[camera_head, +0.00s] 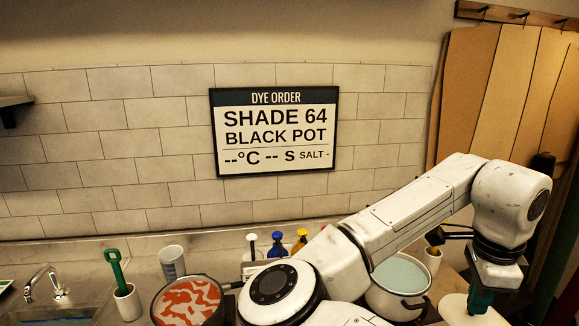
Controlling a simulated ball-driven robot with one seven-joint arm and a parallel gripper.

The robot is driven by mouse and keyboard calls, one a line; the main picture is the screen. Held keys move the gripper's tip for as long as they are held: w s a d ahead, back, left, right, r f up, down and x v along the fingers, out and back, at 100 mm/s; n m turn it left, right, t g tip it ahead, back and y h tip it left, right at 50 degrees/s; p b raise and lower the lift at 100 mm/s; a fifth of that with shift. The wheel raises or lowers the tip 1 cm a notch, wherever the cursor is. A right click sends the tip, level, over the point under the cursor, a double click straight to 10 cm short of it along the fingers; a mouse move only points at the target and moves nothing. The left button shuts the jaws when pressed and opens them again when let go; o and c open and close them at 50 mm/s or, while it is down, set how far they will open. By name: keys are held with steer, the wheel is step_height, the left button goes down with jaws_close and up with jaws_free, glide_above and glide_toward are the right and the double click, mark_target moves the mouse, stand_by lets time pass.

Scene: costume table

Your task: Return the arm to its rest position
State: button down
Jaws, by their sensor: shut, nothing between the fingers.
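My white arm reaches from the bottom centre up to the right, then bends down. My gripper (480,298) hangs at its end at the lower right, shut and empty. A dark green part shows at its lower end, over a pale round thing (457,312) that I cannot identify. I cannot tell whether they touch. My arm passes in front of a pot of pale blue liquid (402,274) and hides part of the counter.
A dark pot of orange-and-white contents (187,301), a grey cup (172,262) and a white holder with a green-handled tool (127,302) stand left of my arm. Small bottles (277,247) stand behind it. A sink tap (46,282) is far left. Tan boards (500,95) hang at right.

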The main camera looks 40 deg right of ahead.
steer(key=w+d+f+n+h+b, duration=0.2)
steer(key=d+n+h, duration=0.4)
steer(key=n, duration=0.1)
steer(key=w+a+f+n+t+b, duration=0.1)
steer(key=w+a+f+n+t, duration=0.3)
steer(key=f+n, duration=0.55)
steer(key=s+a+f+n+g+y+b, duration=0.1)
steer(key=s+a+f+n+y, duration=0.2)
steer(key=a+f, duration=0.8)
steer(key=s+a+f+n+g+y+b, duration=0.1)
steer(key=s+a+f+n+y, duration=0.3)
steer(key=s+a+f+n, duration=0.4)
steer(key=a+f, duration=0.4)
steer(key=a, duration=0.1)
steer(key=shift+a+g, duration=0.25)
steer(key=shift+g, duration=0.15)
